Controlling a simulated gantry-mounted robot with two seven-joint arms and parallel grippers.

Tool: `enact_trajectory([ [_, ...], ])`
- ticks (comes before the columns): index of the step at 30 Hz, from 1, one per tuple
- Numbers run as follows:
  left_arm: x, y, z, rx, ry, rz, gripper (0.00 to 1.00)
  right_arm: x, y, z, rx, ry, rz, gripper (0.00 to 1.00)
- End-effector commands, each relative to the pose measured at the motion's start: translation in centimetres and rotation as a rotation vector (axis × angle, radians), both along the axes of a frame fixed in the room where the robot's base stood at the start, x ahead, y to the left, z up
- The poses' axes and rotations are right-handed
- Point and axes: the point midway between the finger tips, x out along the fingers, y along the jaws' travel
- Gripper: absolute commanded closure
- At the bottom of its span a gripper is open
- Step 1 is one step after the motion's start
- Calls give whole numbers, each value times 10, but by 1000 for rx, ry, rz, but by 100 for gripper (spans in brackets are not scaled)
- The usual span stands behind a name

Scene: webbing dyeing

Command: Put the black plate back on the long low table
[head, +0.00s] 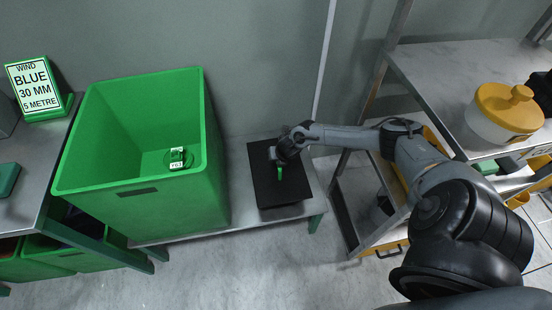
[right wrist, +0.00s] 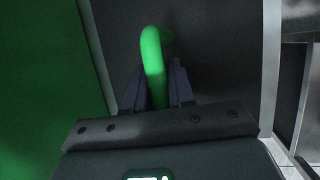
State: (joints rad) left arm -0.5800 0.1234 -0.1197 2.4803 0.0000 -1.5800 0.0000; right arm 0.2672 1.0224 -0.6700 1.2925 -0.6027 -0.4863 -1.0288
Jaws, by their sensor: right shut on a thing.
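The black plate (head: 296,192) is at the right end of the long low table (head: 230,226), beside the large green bin. It looks level, on or just above the table top; I cannot tell if it touches. A green handle (head: 280,173) stands up from it. My right gripper (head: 276,160) is shut on this handle. In the right wrist view, the curved green handle (right wrist: 153,62) rises between the fingers of the gripper (right wrist: 158,88), with the dark plate (right wrist: 215,60) behind. My left gripper is not in view.
The green bin (head: 140,205) fills much of the low table and holds a small labelled item (head: 177,158). A shelf rack (head: 440,65) with a yellow-lidded pot (head: 505,108) stands at right. A bench with a sign (head: 36,88) is at left.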

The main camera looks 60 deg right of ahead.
Motion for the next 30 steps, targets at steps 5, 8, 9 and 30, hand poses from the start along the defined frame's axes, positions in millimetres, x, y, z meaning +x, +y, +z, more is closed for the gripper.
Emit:
enact_trajectory([
  [5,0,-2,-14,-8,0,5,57,1,0,-13,0,-4,-2,100],
  [8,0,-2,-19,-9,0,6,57,1,0,-20,-1,-4,-1,100],
  [9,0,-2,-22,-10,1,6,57,1,0,-22,-1,-4,-1,100],
  [30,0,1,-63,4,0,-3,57,1,0,-66,-1,-4,-1,100],
])
